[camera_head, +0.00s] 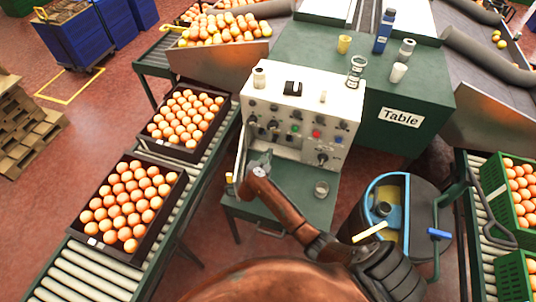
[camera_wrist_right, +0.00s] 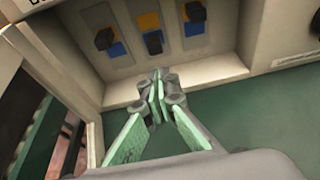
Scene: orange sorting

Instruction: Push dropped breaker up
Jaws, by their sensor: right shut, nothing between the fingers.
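My right gripper (camera_head: 257,163) is at the left end of the white control box (camera_head: 338,108). In the right wrist view the fingers (camera_wrist_right: 158,92) are shut and empty, tips just below a recess with a row of breakers. The middle breaker (camera_wrist_right: 153,42) has its black lever down, with yellow showing above it. The left breaker (camera_wrist_right: 105,40) and right breaker (camera_wrist_right: 194,12) have levers higher, with blue showing below. The tips look apart from the middle lever, though the exact gap is unclear. The breakers do not show in the head view. My left gripper is out of view.
The box has knobs and buttons in front and stands by a green table (camera_head: 425,92) with cups and bottles. Orange crates (camera_head: 172,195) sit on a roller conveyor at left. A blue-rimmed drum (camera_head: 370,190) stands at right. A low green shelf (camera_head: 290,207) lies below.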

